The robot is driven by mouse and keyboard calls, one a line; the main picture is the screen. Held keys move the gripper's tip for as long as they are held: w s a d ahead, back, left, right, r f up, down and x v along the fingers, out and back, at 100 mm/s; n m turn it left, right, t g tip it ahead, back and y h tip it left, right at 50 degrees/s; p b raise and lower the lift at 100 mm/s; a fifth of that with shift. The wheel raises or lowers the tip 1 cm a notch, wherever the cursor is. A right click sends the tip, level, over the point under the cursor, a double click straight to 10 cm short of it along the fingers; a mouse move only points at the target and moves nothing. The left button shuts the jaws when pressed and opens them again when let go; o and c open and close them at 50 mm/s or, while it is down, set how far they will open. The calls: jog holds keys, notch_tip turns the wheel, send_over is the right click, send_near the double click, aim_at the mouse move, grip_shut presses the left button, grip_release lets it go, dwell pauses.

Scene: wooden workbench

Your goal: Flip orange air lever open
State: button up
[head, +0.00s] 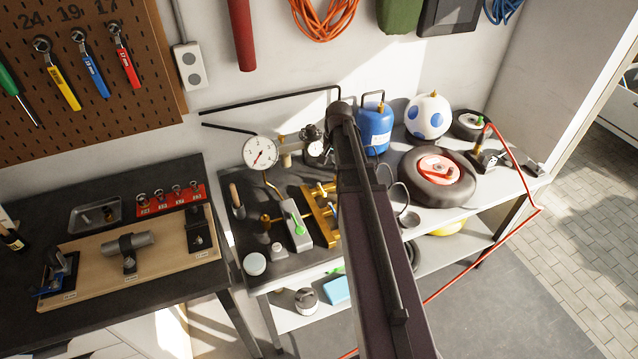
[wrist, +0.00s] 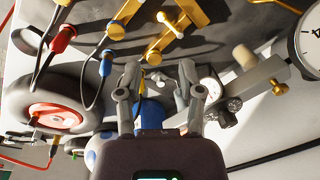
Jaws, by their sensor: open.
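I cannot make out a clearly orange lever in either view. A yellow-orange manifold (head: 318,214) with stubby fittings lies on the grey bench, left of my arm in the head view. In the wrist view the manifold (wrist: 172,32) is at the top, with a T-shaped handle (wrist: 176,22) on it. My gripper (wrist: 158,76) is open and empty, its two fingers apart below the manifold in that picture. A blue tank shows between and behind the fingers. My arm hides the gripper in the head view and covers part of the bench beside the manifold.
A large dial gauge (head: 260,152) and a green-levered grey block (head: 297,222) stand left of the manifold. The blue tank (head: 375,130), a patterned ball (head: 428,117) and a red-rimmed wheel (head: 437,176) stand to its right. Hoses with blue and red fittings (wrist: 62,38) cross the wrist view's left.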

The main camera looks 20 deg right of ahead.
jog(key=s+a+f+n+b, duration=0.2)
jog(key=a+f, duration=0.1)
jog(key=a, duration=0.2)
jog(key=shift+s+f+b, duration=0.15)
jog(key=shift+b, duration=0.2)
jog(key=shift+a, duration=0.15)
jog(key=s+a+f+n+g+b, duration=0.1)
jog(key=s+a+n, duration=0.6)
jog(key=s+a, duration=0.5)
jog(key=a, duration=0.4)
jog(key=shift+s+f+h, duration=0.15)
jog(key=shift+h, duration=0.15)
dwell(1.5)
jog(key=shift+o, duration=0.6)
